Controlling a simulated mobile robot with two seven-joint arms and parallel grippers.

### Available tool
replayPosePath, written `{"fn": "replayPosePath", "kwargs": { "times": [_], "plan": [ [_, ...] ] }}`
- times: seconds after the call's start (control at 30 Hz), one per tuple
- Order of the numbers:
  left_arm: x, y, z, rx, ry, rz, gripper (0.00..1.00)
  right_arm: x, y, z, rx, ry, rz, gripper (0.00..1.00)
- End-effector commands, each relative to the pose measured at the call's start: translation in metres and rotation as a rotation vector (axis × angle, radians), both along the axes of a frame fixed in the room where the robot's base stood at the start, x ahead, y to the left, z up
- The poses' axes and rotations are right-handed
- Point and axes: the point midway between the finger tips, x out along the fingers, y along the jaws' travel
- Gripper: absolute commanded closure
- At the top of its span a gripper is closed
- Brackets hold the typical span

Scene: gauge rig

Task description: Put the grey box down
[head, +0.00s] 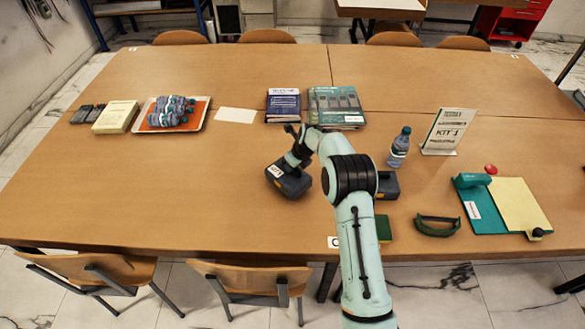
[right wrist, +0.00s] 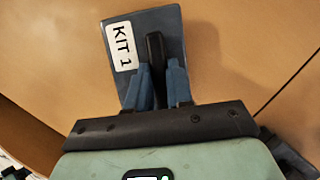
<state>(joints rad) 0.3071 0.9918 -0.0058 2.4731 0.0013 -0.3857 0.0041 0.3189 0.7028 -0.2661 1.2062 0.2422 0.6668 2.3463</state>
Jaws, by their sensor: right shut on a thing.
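The grey box (head: 294,185) is at the middle of the table, left of my right arm. My right gripper (head: 289,163) is over it. In the right wrist view the grey box (right wrist: 178,30) has a white "KIT 1" label and a black handle. My right gripper (right wrist: 160,85) is shut on that handle, with a blue finger on each side. I cannot tell whether the underside of the box touches the table or hangs just above it. My left gripper is not in view.
A second dark box (head: 389,187) stands partly behind my right arm. A bottle (head: 400,146) and "KIT 1" sign (head: 448,133) stand to the right. Books (head: 336,107), a white card (head: 236,115) and a tray (head: 207,101) lie farther back. The table's left front (head: 150,200) is clear.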

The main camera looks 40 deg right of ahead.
Motion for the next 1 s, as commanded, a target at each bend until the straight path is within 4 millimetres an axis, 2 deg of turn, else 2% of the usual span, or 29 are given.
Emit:
{"fn": "replayPosePath", "kwargs": {
  "times": [0.1,0.47,0.5,0.53,0.57,0.87,1.0],
  "plan": [
    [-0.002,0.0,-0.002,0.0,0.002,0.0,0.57,0.0,0.0,-0.014,0.0,-0.002,-0.001,1.0],
    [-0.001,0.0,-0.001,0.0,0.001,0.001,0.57,0.001,0.0,-0.017,-0.002,-0.003,-0.001,1.0],
    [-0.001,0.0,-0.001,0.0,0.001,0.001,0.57,0.0,0.0,-0.017,-0.001,-0.001,0.0,0.66],
    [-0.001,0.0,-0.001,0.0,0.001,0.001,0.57,0.0,0.0,-0.017,-0.001,-0.001,0.0,0.56],
    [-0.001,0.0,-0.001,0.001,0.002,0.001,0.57,0.0,0.0,-0.018,-0.001,-0.001,0.0,0.54],
    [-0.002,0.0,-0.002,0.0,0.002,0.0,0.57,0.0,0.0,-0.016,-0.001,-0.001,0.0,0.54],
    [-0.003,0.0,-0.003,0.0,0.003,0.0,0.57,-0.004,-0.001,-0.003,-0.002,-0.004,-0.001,0.54]
  ]
}}
